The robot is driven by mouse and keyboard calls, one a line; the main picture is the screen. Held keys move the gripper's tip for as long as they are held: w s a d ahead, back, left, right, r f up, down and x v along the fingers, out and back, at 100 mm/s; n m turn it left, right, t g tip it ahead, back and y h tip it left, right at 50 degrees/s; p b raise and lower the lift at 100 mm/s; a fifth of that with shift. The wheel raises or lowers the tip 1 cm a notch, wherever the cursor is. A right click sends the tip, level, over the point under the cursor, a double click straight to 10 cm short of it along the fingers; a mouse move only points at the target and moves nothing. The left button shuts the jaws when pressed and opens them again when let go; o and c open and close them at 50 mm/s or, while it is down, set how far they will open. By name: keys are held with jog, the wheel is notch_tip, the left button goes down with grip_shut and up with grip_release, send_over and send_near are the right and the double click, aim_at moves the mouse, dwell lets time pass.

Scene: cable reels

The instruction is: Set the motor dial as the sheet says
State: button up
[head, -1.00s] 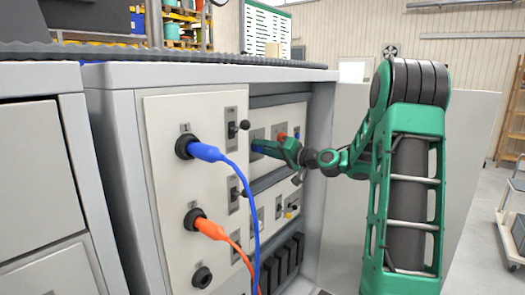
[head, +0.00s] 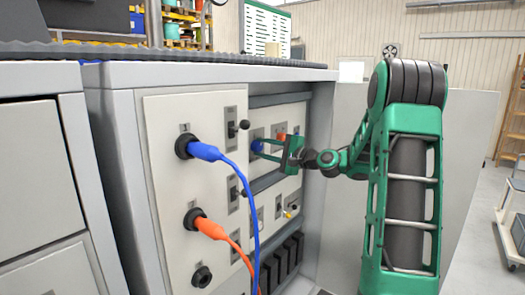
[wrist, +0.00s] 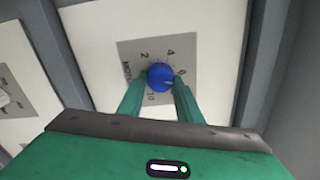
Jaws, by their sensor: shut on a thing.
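The blue motor dial (wrist: 160,76) sits on a grey plate with printed numbers, with 2, 4, 6 and 10 readable and part of the word MOTOR at its left. My gripper (wrist: 160,90) is shut on this dial, one green finger on each side. In the head view the dial (head: 257,146) shows at the tips of my gripper (head: 268,148), inside the open cabinet. I cannot clearly tell which number the dial points to. A sheet with green print (head: 267,32) stands behind the cabinet top; its writing is too small to read.
A blue plug (head: 205,151) and an orange plug (head: 210,228) with hanging cables are in the front panel (head: 165,120), left of my arm. Black-knobbed levers (head: 244,125) stick out near my gripper. An orange-red knob (head: 281,136) is beside the dial.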

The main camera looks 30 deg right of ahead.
jog(key=m, duration=0.4)
jog(key=shift+d+f+m, duration=0.15)
jog(key=shift+d+m, duration=0.2)
jog(key=shift+m, duration=0.05)
jog(key=shift+f+m, duration=0.1)
jog(key=shift+m, duration=1.9)
jog(key=shift+a, duration=0.1)
jog(key=o, duration=1)
jog(key=shift+o, duration=0.2)
jog(key=shift+a, duration=0.1)
jog(key=shift+s, duration=0.1)
jog(key=v, duration=1)
jog(key=shift+s, duration=0.25)
